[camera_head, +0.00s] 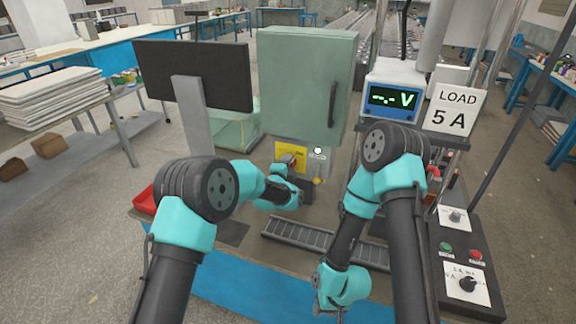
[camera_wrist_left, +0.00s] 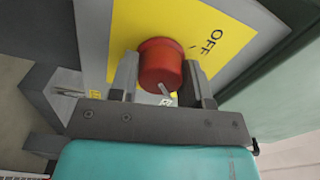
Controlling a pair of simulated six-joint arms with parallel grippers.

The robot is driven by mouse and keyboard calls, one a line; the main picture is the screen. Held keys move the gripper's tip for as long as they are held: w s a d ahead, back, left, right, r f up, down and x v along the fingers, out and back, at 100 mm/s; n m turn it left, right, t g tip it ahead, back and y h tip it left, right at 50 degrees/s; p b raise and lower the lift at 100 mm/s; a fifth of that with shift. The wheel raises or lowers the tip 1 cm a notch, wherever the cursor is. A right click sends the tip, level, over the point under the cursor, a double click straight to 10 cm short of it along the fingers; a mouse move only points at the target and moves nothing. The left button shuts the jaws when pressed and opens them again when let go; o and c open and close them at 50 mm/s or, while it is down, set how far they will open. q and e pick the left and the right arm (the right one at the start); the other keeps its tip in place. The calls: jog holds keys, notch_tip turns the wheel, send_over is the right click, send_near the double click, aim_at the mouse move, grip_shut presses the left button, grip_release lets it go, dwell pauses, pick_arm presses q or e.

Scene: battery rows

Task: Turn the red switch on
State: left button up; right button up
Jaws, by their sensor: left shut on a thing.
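The red switch (camera_wrist_left: 160,66) is a round red knob on a yellow plate (camera_wrist_left: 126,20) in the left wrist view. A pale mark on the knob's face points toward the bottom of that view. "OFF" is printed on the plate up and to the right of the knob; another label below it is mostly hidden. My left gripper (camera_wrist_left: 162,80) has one finger on each side of the knob and is shut on it. In the head view my left gripper (camera_head: 291,170) is at the cabinet's lower front.
The green cabinet (camera_head: 305,80) stands above the switch. A voltmeter (camera_head: 391,100) reading dashes and a "LOAD 5 A" sign (camera_head: 455,110) are to its right. A dark monitor (camera_head: 200,75) is at left, a battery-like rack strip (camera_head: 300,238) in front, and a control box (camera_head: 462,255) at right.

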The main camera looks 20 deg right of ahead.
pick_arm(q)
jog(key=o, duration=0.9)
jog(key=shift+s+a, duration=0.1)
jog(key=v, duration=1.7)
jog(key=shift+s, duration=0.1)
jog(key=s+a+f+n+g+y, duration=0.3)
jog(key=a+f+n, duration=0.3)
jog(key=a+f, duration=0.35)
jog(key=s+a+f+n+g+y, duration=0.25)
jog(key=a+f+n, duration=0.35)
jog(key=a+f, duration=0.4)
jog(key=s+a+f+n+g, duration=0.2)
jog(key=s+a+n, duration=0.2)
jog(key=s, duration=0.3)
jog(key=s+a+f+n+g+y, duration=0.1)
jog(key=s+a+f+n+g, duration=0.2)
jog(key=s+a, duration=0.3)
jog(key=s+a+f+n+g, duration=0.2)
jog(key=s+a+n, duration=0.3)
jog(key=s, duration=0.3)
jog(key=shift+s+f+n+g, duration=0.1)
jog(key=shift+f+n+g, duration=0.25)
jog(key=shift+g, duration=0.3)
